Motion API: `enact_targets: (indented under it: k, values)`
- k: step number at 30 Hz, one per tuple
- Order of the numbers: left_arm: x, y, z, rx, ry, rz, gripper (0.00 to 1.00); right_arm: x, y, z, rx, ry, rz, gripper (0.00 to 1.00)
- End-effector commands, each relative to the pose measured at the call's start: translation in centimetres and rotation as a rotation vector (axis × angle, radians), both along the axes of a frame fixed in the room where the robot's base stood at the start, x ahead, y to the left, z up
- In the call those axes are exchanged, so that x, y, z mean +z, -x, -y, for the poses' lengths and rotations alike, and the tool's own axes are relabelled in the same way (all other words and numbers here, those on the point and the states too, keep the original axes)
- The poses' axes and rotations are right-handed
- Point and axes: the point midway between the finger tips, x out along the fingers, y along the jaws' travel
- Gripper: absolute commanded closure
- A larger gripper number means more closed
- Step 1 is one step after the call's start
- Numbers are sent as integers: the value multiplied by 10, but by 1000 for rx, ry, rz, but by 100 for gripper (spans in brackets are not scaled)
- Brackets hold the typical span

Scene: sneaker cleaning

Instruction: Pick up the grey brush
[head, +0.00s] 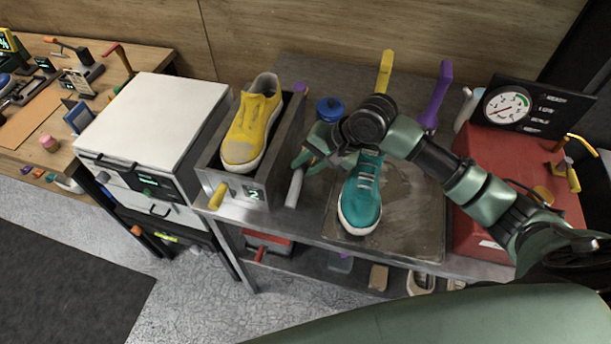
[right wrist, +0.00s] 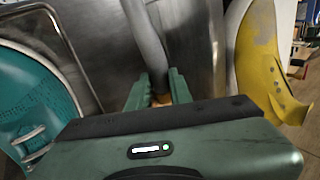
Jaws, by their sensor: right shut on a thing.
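The grey brush (head: 295,188) is on the metal table between the yellow sneaker's metal holder and the teal sneaker. Its grey handle also shows in the right wrist view (right wrist: 147,45), running up from between my fingers. My right gripper (head: 308,165) is shut on it, and the fingers also show in the right wrist view (right wrist: 158,92). The brush's bristles are hidden, and I cannot tell whether it touches the table. My left gripper is not in view.
The teal sneaker (head: 360,203) sits on a dirty tray (head: 412,230) under my right arm. The yellow sneaker (head: 253,128) rests in the metal holder (head: 286,142) at left. A blue round container (head: 330,109), yellow handle (head: 385,70) and purple handle (head: 438,95) stand behind. A red box (head: 500,185) is at right.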

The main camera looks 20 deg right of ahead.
Motion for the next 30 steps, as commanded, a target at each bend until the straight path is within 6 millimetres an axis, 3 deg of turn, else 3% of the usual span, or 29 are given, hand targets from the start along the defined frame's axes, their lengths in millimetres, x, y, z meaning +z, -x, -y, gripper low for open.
enact_targets:
  k: [9, 15, 21, 29, 30]
  values:
    - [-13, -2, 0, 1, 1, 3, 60, 93, -1, 0, 2, 0, 8, 100]
    - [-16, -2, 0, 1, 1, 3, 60, 129, -1, -1, 0, -1, 3, 100]
    - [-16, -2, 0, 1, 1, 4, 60, 143, 0, 0, 1, -1, 0, 100]
    - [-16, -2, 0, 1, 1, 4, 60, 144, 0, 0, 0, -1, -2, 100]
    - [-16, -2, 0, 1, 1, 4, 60, 144, 0, 0, 0, -1, -1, 85]
